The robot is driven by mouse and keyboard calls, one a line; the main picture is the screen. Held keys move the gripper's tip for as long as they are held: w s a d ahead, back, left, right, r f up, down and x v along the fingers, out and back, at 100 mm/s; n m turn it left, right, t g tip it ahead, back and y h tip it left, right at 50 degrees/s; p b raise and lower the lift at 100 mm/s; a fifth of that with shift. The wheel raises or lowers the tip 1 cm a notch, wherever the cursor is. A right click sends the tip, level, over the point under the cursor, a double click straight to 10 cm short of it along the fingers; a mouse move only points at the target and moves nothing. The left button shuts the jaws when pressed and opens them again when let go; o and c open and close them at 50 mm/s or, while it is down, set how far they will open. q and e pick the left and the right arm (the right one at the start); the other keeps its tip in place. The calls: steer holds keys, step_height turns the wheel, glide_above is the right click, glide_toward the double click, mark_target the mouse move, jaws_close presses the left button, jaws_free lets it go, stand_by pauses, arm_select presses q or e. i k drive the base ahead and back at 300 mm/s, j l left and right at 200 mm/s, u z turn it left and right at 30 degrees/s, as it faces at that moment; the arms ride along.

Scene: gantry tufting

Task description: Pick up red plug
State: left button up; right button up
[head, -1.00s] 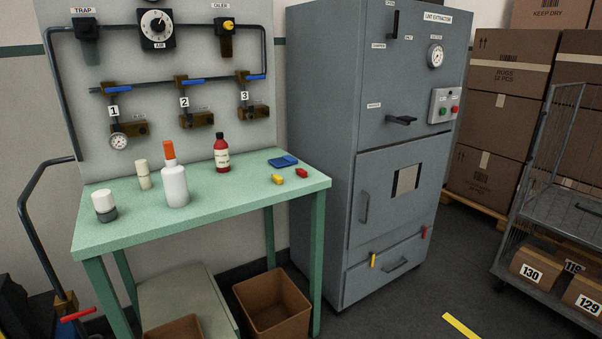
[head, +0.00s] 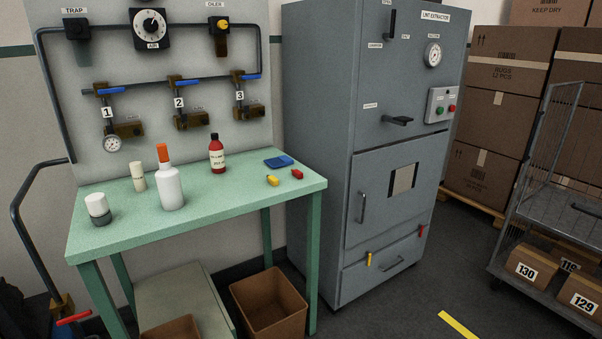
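The red plug (head: 297,174) is a small red piece on the green table (head: 245,198), near its right end. A similar yellow plug (head: 272,180) lies just left of it, and a blue flat item (head: 279,162) lies behind them. The red plug is uncovered and nothing touches it. Neither of my grippers shows in the head view.
A red bottle (head: 217,155), a white bottle with an orange cap (head: 170,182) and smaller containers stand left on the table. A grey lint extractor cabinet (head: 330,150) rises close beyond the table's right end. A brown bin (head: 270,304) stands below.

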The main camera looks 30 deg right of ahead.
mark_target(296, 173)
steer(key=i+l, duration=0.15)
steer(key=l, duration=0.2)
steer(key=i+l+z, duration=0.1)
steer(key=l, duration=0.3)
steer(key=i+l, duration=0.15)
steer(key=l, duration=0.2)
steer(key=i+l+z, duration=0.1)
steer(key=l, duration=0.25)
steer(key=i+l, duration=0.15)
steer(key=l, duration=0.15)
